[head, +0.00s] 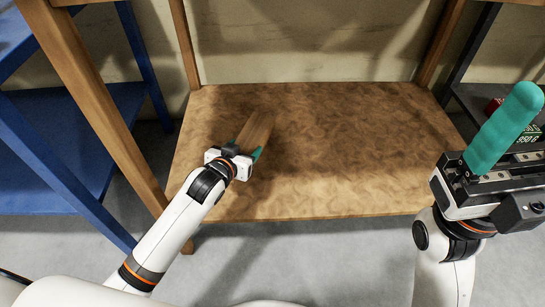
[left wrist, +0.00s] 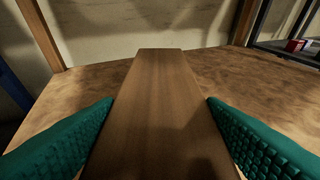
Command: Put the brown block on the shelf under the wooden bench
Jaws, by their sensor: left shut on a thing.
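The brown block (head: 258,130) is a long piece of wood in my left gripper (head: 245,152). In the left wrist view the block (left wrist: 160,105) lies between the two teal fingers and points away toward the back wall. The block is over the left part of the bench's wooden lower shelf (head: 340,150). I cannot tell whether it touches the shelf. The near end of the block is hidden by my gripper. My right gripper (head: 503,130) is raised at the right, apart from the shelf; its fingers overlap in view, so its opening is unclear.
Wooden bench legs (head: 95,105) stand at the shelf's corners. A blue rack (head: 60,140) is close on the left. A dark rack with a red item (head: 493,106) is at the right. The middle and right of the shelf are clear.

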